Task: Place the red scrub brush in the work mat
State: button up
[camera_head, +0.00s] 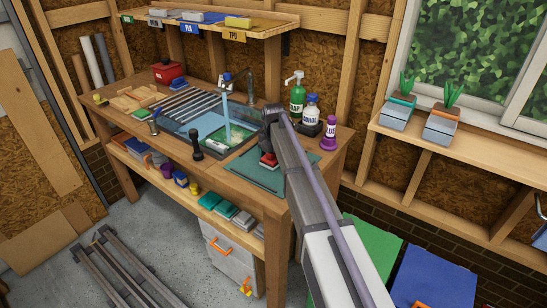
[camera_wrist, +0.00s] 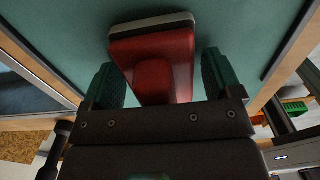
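A narrow gap shows between the brush and the right finger, so the gripper looks open. Whether the brush touches the mat is hard to tell.
The sink (camera_head: 205,122) with running water lies left of the mat. Soap bottles (camera_head: 297,95) and a purple bottle (camera_head: 329,134) stand behind it. A black-handled item (camera_head: 196,142) stands at the bench's front edge. The front part of the mat is clear.

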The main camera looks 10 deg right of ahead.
jog(key=shift+o, duration=0.7)
notch_tip(320, 180, up, 13)
jog(key=p, duration=1.2)
jog(key=shift+f+p, duration=0.2)
jog(key=shift+p, duration=0.1)
jog(key=shift+s+f, duration=0.15)
jog(key=shift+s, duration=0.1)
jog(key=s+a+m, duration=0.2)
jog(key=s+m, duration=2.4)
jog(key=s, duration=0.6)
jog(key=shift+s+a, duration=0.15)
jog(key=shift+s, duration=0.1)
